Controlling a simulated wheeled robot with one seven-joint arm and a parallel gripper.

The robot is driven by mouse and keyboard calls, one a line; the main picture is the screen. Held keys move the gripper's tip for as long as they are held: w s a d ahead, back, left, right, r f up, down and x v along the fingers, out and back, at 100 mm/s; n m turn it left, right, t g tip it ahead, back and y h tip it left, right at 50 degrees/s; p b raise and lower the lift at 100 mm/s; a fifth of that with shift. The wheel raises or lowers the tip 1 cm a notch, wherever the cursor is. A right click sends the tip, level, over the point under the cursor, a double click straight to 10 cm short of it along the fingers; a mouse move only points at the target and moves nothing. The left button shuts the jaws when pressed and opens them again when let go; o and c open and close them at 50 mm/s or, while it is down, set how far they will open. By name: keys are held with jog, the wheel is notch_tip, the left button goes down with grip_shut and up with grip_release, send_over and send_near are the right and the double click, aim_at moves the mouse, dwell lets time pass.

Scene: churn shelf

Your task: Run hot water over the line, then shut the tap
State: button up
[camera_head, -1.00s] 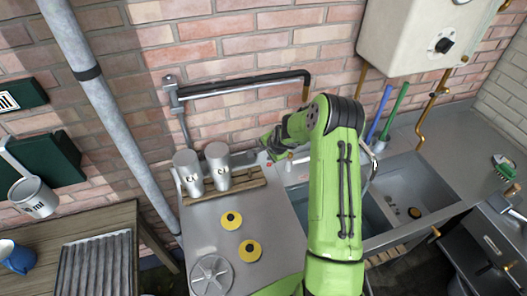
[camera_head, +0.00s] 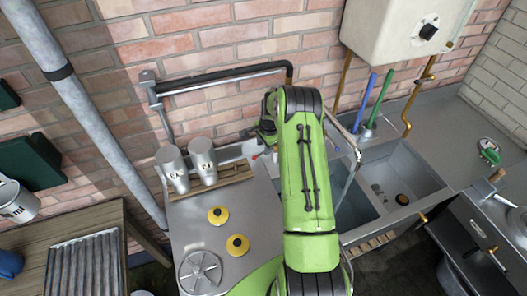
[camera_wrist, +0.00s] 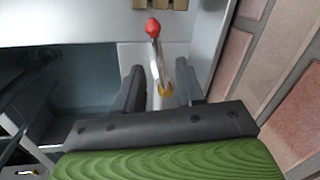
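A tap lever with a red knob (camera_wrist: 153,28) and a brass-coloured base stands between the two dark fingers of my gripper (camera_wrist: 160,78) in the wrist view. The fingers are open, one on each side of the lever, with gaps showing. In the head view, the red knob (camera_head: 256,156) shows at the sink's back left, and my green arm hides most of the tap and the fingertips. A curved silver spout (camera_head: 345,134) reaches over the sink basin (camera_head: 352,205). I cannot tell whether water runs, or which thing is the line.
Two metal canisters (camera_head: 203,160) stand on a wooden rack on the left drainboard (camera_head: 195,232), with two yellow discs (camera_head: 237,245) in front. A white heater (camera_head: 400,25) hangs above the sink. Blue and green handles (camera_head: 381,92) stand behind the basins. The brick wall is close.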

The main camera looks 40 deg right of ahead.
jog(key=f, duration=0.2)
jog(key=f+b, duration=0.1)
jog(key=shift+w+f, duration=0.15)
jog(key=shift+w, duration=0.15)
jog(key=shift+c, duration=0.8)
grip_shut()
